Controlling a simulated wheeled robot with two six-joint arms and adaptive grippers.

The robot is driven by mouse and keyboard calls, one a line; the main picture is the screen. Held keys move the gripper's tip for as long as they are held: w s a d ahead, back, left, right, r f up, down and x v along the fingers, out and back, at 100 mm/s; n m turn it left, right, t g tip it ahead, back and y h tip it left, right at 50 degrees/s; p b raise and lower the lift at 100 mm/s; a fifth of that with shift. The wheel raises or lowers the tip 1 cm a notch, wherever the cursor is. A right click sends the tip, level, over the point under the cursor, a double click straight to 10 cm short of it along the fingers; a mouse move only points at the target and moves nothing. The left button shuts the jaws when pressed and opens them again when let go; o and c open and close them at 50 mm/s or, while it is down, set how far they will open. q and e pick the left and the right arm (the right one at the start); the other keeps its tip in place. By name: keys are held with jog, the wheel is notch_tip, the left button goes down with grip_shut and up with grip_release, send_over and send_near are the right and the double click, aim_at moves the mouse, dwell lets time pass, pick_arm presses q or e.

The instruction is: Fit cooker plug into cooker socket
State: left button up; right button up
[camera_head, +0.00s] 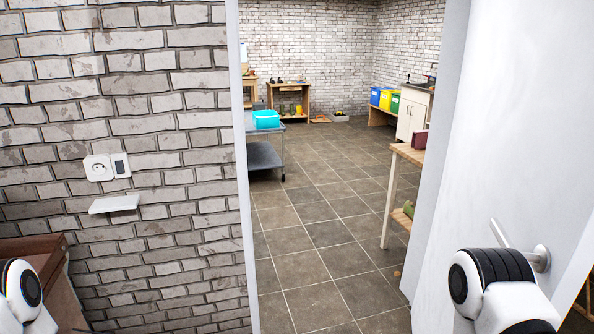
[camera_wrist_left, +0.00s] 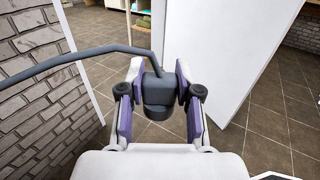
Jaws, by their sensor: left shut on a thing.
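The plug (camera_wrist_left: 158,95) is a dark grey body with a grey cable leading off to the left in the left wrist view. My left gripper (camera_wrist_left: 159,78) is shut on it, with a purple-padded finger on each side. The plug's pins cannot be made out. The white socket (camera_head: 98,168), with a round recess, is on the brick wall at the left of the head view. The left gripper and plug are not visible in the head view, and the socket is not visible in the left wrist view. My right gripper is out of both views.
A switch plate (camera_head: 121,165) adjoins the socket on its right, and a small white shelf (camera_head: 115,204) juts out below. A brown wooden unit (camera_head: 58,270) stands at lower left.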

pick_arm(q)
jog(key=s+d+r+m+g+h, duration=0.2)
jog(key=s+d+r, duration=0.1)
jog(key=r, duration=0.1)
jog(key=shift+d+m+g+h, duration=0.2)
jog(key=shift+m+g+h, duration=0.1)
jog(key=shift+g, duration=0.1)
